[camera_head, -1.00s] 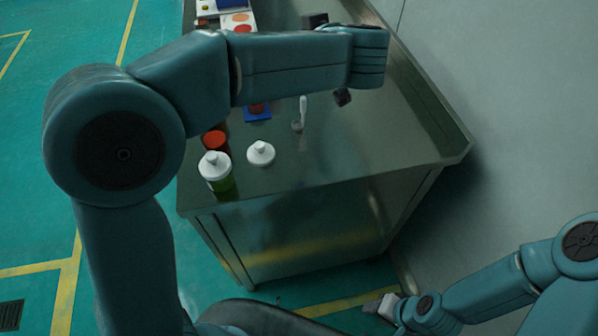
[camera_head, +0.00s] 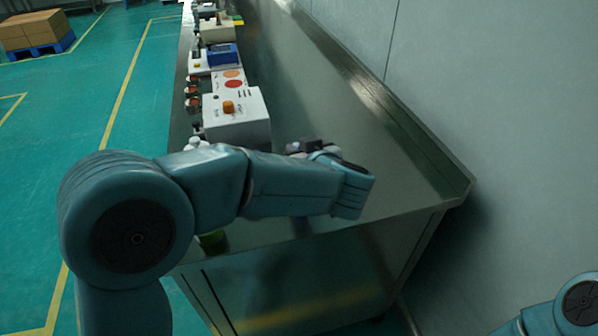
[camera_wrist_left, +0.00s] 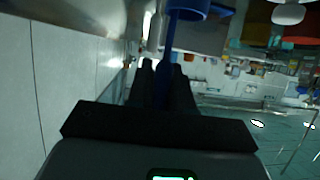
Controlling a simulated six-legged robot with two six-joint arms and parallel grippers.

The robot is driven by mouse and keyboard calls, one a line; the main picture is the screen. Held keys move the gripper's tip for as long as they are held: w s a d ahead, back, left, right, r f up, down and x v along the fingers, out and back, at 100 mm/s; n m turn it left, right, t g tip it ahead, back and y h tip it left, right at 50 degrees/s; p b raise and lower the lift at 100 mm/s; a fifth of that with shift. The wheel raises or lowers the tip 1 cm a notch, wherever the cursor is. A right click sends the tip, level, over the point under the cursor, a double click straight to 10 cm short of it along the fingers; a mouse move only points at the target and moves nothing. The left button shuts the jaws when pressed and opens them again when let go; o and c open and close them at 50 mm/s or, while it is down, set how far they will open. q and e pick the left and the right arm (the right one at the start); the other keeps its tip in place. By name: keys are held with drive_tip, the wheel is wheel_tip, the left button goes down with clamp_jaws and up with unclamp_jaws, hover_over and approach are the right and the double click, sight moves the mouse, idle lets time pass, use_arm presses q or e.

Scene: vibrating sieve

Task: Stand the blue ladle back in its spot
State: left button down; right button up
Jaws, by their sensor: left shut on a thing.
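The blue ladle (camera_wrist_left: 164,72) shows in the left wrist view. Its shaft runs between the dark fingers of my left gripper (camera_wrist_left: 164,80), and its wider blue end is at the top of that view. My left gripper is shut on the ladle. In the head view my left arm reaches across the near end of the steel table, with dark gripper parts (camera_head: 308,147) just behind the wrist. The arm hides most of the ladle there. I cannot make out the ladle's spot. My right gripper is out of view.
A white box (camera_head: 238,118) with an orange knob stands on the steel table (camera_head: 400,180). More equipment lines the table's left side farther back.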

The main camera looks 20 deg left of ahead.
use_arm(q)
wheel_tip(320, 180, down, 5)
drive_tip(key=shift+s+a+r+b, duration=0.1)
drive_tip(key=shift+b, duration=0.3)
drive_tip(key=shift+f, duration=0.2)
drive_tip(key=c, duration=1)
unclamp_jaws()
drive_tip(key=shift+r, duration=0.1)
drive_tip(key=shift+s+d+r, duration=0.15)
drive_tip(key=shift+d+r, duration=0.05)
drive_tip(key=p+v, duration=0.1)
drive_tip(key=v, duration=1)
drive_tip(key=shift+s+d, duration=0.1)
drive_tip(key=shift+s, duration=0.1)
